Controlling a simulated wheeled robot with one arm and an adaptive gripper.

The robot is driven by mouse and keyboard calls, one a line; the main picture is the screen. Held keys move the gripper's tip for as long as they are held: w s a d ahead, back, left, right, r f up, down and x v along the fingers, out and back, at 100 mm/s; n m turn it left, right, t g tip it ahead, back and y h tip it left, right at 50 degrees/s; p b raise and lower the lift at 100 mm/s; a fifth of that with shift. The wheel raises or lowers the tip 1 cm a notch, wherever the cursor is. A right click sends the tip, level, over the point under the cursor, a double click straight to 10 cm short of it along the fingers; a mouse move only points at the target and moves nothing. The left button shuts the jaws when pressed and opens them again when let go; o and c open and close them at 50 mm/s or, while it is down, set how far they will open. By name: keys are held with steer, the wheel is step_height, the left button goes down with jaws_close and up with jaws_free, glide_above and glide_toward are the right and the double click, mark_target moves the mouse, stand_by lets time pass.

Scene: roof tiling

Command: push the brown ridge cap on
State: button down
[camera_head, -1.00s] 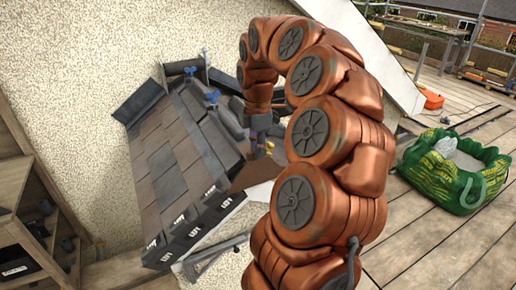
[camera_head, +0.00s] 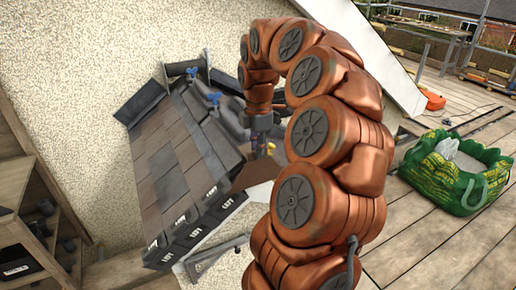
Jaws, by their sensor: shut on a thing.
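The small tiled roof (camera_head: 165,165) stands against the pebbled wall, with dark grey and brown tiles in rows. Grey ridge caps (camera_head: 222,118) run along its upper right edge. The brown ridge cap (camera_head: 254,175) is at the near end of that ridge line, partly hidden by my arm. My gripper (camera_head: 262,146) is small in view above the cap and shut on it. The fingertips are partly hidden. I cannot tell whether the cap touches the grey cap beside it.
Blue clips (camera_head: 213,98) stick up near the ridge's far end. A wooden shelf (camera_head: 30,190) stands at the left. A green bag (camera_head: 455,175) sits on the plank deck at the right, with an orange case (camera_head: 434,101) behind. Open deck lies at the lower right.

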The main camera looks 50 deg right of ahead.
steer(key=c, duration=1.1)
jaws_free()
steer(key=shift+r+p, duration=1.65)
steer(key=shift+r, duration=1.35)
